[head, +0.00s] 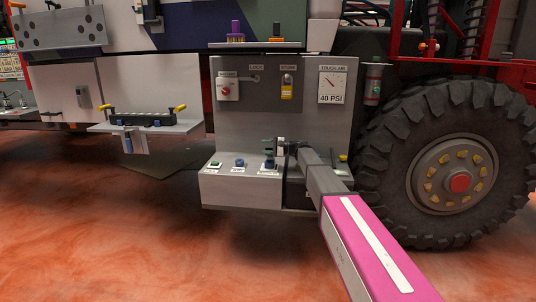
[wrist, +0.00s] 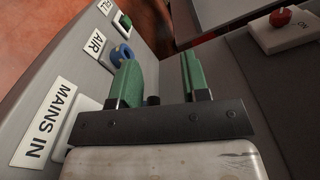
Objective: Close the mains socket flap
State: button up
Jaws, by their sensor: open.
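The mains socket (head: 270,164) is the rightmost of the fittings on top of the low grey box, above its label. In the head view it is small and dark blue, and I cannot make out its flap's angle. My gripper (head: 268,146) is just above and beside it. The MAINS IN label (wrist: 43,122) lies left of the gripper. A pale plate edge (wrist: 86,112) shows beside the label; the rest of the socket and its flap is hidden behind my gripper.
The blue AIR fitting (wrist: 121,55) and green FILL fitting (wrist: 122,21) lie beyond the label. A panel with a red rotary switch (head: 227,89), yellow-fronted switch (head: 287,87) and gauge (head: 332,87) rises behind the box. A large tyre (head: 390,170) stands at right.

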jog(key=s+a+r, duration=0.6)
jog(key=s, duration=0.1)
jog(key=shift+s+a, duration=0.25)
jog(key=shift+s, duration=0.1)
